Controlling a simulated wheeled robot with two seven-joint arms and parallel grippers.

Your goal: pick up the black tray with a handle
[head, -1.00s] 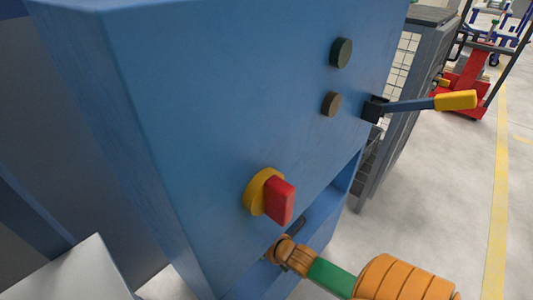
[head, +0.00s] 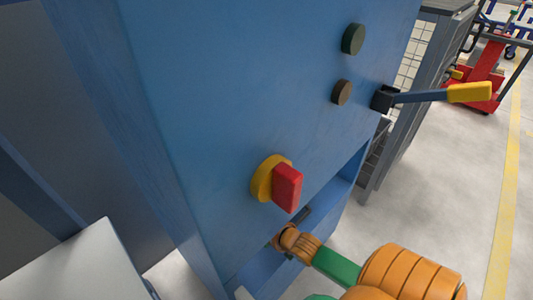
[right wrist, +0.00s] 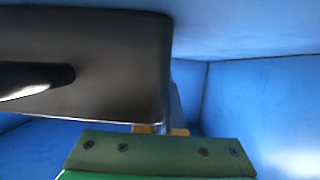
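The black tray (right wrist: 120,85) fills the upper left of the right wrist view, inside a blue recess. Its dark rounded handle (right wrist: 35,78) sticks out at the left. My right gripper (right wrist: 162,130) has a green body at the bottom of that view; its yellowish fingers are mostly hidden behind the tray's near edge, so I cannot see whether they grip it. In the head view my orange and green right arm reaches into the opening low on the blue machine (head: 220,100); a dark piece (head: 308,215) shows there, unclear. My left gripper is not in view.
The machine front carries a red and yellow switch (head: 287,188), two dark knobs (head: 353,39) and a yellow-tipped lever (head: 468,92). Blue walls (right wrist: 250,95) enclose the right gripper. A grey mesh cage (head: 410,70) stands behind. Open floor (head: 440,190) lies to the right.

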